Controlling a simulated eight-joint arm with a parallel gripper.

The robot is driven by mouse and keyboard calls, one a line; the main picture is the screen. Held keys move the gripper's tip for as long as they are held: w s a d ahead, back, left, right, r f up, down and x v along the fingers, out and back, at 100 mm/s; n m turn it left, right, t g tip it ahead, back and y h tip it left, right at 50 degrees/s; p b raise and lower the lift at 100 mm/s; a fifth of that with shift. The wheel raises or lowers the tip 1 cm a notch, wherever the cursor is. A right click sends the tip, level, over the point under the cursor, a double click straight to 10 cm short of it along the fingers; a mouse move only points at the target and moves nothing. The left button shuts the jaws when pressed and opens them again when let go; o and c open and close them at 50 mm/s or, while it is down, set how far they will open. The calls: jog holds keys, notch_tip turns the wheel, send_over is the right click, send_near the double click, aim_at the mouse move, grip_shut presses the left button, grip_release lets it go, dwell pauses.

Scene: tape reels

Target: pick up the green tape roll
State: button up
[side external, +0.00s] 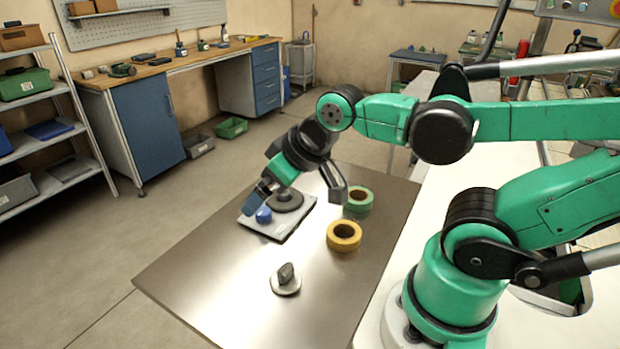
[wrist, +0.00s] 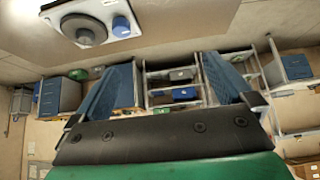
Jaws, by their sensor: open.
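The green tape roll (side external: 358,201) lies flat on the metal table (side external: 215,280), near its right edge in the side view. I do not see it in the wrist view. My gripper (side external: 297,199) is open, left of the green roll and above the table. Its two blue fingers are spread apart in the wrist view (wrist: 166,64), with nothing between them. A yellow tape roll (side external: 344,236) lies just in front of the green one, in the side view.
A pale plate (side external: 258,226) bearing a grey round piece and a blue knob (side external: 264,215) lies below my gripper. A grey knob on a disc (side external: 286,279) stands nearer the table's front. The table's left part is clear. Shelves (side external: 45,130) and a workbench stand farther off.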

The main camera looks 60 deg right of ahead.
jog(key=shift+d, duration=0.1)
jog(key=g, duration=0.7)
send_over(359, 192)
jog(key=a, duration=0.2)
notch_tip(359, 192, down, 8)
jog(key=shift+s+f, duration=0.1)
jog(key=shift+s, duration=0.05)
jog(key=shift+s+d+f, duration=0.1)
jog(key=shift+f, duration=2.8)
jog(key=c, duration=1)
jog(key=shift+r, duration=0.15)
